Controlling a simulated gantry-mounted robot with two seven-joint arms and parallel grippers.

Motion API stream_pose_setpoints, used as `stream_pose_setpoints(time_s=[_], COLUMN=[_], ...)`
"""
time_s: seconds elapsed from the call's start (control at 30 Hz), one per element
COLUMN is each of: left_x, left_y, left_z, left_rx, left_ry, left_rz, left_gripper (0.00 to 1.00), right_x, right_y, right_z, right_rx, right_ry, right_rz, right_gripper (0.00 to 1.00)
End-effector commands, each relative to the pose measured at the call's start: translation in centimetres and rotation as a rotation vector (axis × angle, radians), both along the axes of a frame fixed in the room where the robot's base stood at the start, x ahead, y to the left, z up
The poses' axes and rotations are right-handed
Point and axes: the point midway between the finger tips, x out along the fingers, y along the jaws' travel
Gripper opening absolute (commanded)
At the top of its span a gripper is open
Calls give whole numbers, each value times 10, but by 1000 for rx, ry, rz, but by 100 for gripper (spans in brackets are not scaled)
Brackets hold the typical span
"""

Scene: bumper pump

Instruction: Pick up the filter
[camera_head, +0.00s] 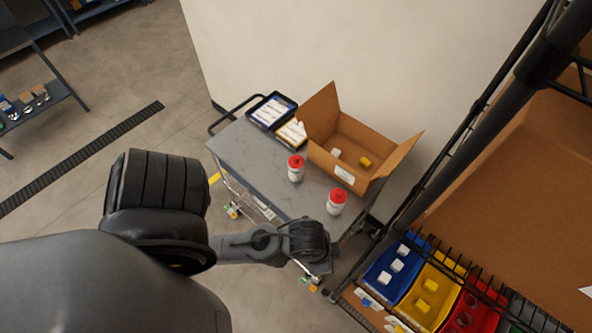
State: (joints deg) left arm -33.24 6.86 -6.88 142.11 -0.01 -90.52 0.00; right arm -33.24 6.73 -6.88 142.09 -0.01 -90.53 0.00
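No part is clearly marked as the filter. Two white canisters with red caps stand upright on the grey cart top: one near the middle (295,170) and one near the front right edge (336,203). Either could be the filter; I cannot tell. My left gripper (316,274) is at the end of the dark arm coming in from the left, in front of the cart's near edge and apart from both canisters in the picture. Its fingers are small and mostly hidden by the wrist, so their opening is unclear. My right gripper is out of view.
The cart (247,150) also carries an open cardboard box (352,137) with small white and yellow items inside, and black trays (270,109) at the back left. A rack at the right holds blue (373,277), yellow (411,304) and red bins. Floor left of the cart is open.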

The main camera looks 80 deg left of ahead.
Motion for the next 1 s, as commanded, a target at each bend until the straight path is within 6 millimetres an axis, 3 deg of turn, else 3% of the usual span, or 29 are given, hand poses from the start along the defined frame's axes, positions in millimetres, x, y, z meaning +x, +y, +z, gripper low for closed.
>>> stream_pose_setpoints(time_s=[0.2,0.83,1.0], left_x=[0,0,0], left_y=[0,0,0], left_z=[0,0,0], left_rx=[0,0,0], left_ry=[0,0,0], left_rz=[0,0,0], left_gripper=[2,98,100], right_x=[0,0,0], right_y=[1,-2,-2], right_z=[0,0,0], right_rx=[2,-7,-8], right_ry=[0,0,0], right_rz=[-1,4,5], right_gripper=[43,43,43])
